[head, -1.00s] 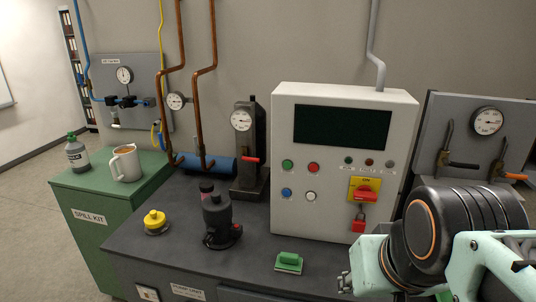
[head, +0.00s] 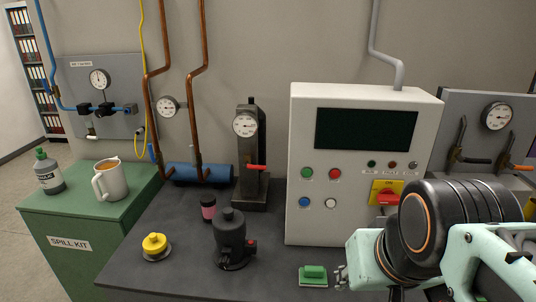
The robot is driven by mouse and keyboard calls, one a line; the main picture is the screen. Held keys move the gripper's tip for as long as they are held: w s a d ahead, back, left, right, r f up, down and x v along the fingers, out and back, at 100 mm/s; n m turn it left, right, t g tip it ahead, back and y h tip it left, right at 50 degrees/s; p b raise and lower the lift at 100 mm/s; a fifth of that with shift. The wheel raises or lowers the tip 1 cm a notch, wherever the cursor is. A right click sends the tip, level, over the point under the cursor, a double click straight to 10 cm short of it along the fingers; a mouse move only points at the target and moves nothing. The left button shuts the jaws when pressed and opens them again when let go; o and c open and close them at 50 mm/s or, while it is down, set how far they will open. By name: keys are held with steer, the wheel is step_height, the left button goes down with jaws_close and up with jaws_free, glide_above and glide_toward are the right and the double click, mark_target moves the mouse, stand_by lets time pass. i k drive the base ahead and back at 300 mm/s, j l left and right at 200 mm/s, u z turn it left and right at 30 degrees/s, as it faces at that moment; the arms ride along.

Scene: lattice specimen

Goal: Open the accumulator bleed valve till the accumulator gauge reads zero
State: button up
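A dark upright block with a round white-faced gauge (head: 245,125) and a red lever handle (head: 256,167) stands at the back of the dark bench. A blue horizontal cylinder (head: 203,174) lies behind it to the left, below two copper pipes, with another gauge (head: 168,107) on the wall above. I cannot tell which of these is the accumulator and its bleed valve, and the needle readings are too small to read. My gripper (head: 341,275) shows only in part at the lower right, well right of the red lever. Its finger opening cannot be made out.
A white control cabinet (head: 305,225) stands between my arm and the gauge block. A black pump-like unit (head: 230,240), a pink-labelled bottle (head: 208,208), a yellow-topped part (head: 155,245) and a green block (head: 314,273) stand on the bench.

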mark_target(246, 165)
steer(key=i+j+z, duration=0.1)
steer(key=j+z, duration=0.15)
steer(key=j, duration=0.5)
steer(key=j+z, duration=0.2)
steer(key=j, duration=0.6)
